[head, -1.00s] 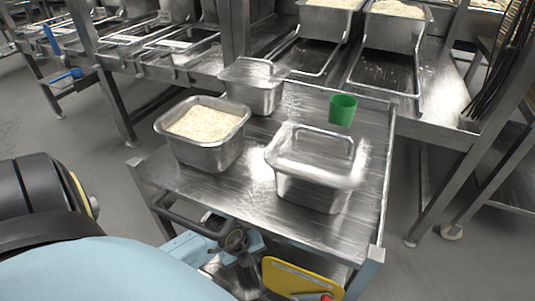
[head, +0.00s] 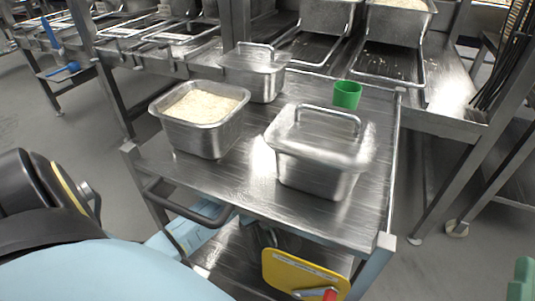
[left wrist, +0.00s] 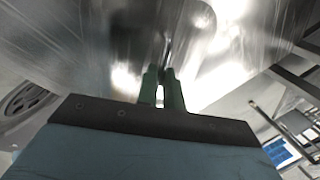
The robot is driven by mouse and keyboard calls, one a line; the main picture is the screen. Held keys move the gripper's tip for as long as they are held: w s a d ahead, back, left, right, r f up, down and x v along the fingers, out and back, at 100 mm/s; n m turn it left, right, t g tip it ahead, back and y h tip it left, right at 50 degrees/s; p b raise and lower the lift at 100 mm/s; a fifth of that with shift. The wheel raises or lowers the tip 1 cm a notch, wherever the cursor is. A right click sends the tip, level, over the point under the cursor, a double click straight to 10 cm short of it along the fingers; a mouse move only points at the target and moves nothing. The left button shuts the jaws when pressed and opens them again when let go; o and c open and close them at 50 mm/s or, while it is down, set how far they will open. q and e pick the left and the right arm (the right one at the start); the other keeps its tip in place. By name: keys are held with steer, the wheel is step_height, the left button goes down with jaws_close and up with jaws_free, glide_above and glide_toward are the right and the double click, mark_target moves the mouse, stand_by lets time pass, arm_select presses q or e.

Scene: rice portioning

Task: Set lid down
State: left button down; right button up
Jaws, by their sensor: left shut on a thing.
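In the left wrist view, my left gripper (left wrist: 161,75) has its green fingers shut on a thin upright piece that looks like the lid's handle. A shiny metal surface (left wrist: 75,45), likely the lid, fills the view past the fingers. Whether it touches anything beneath cannot be told. In the head view, an open steel container (head: 203,135) of rice stands at the cart's left. A lidded container (head: 318,178) stands front right, and another lidded one (head: 262,88) stands behind. Green finger-like pieces, probably my right gripper (head: 521,280), show at the right edge, cut off.
The steel cart top (head: 225,180) is clear along its front edge. A green cup (head: 347,94) stands behind the front lidded container. A yellow panel (head: 300,275) is under the cart top. A rack with rice pans (head: 396,25) stands behind the cart.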

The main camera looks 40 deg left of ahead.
arm_select(q)
step_height(320, 180, down, 2)
steer(key=shift+f+b, duration=0.2)
steer(key=shift+b, duration=0.7)
steer(key=shift+f+b, duration=0.35)
steer(key=shift+f, duration=0.15)
arm_select(e)
steer(key=shift+s+d+r+t+y, duration=0.25)
steer(key=shift+s+r+t, duration=0.35)
steer(key=shift+t, duration=0.4)
steer(key=shift+s+d+r+t+y, duration=0.1)
steer(key=shift+s+r+t+y, duration=0.15)
steer(key=shift+s+r+t, duration=0.55)
arm_select(q)
steer(key=shift+f, duration=0.1)
arm_select(e)
steer(key=shift+f, duration=0.3)
arm_select(q)
steer(key=c, duration=1.5)
jaws_free()
steer(key=shift+c, duration=0.2)
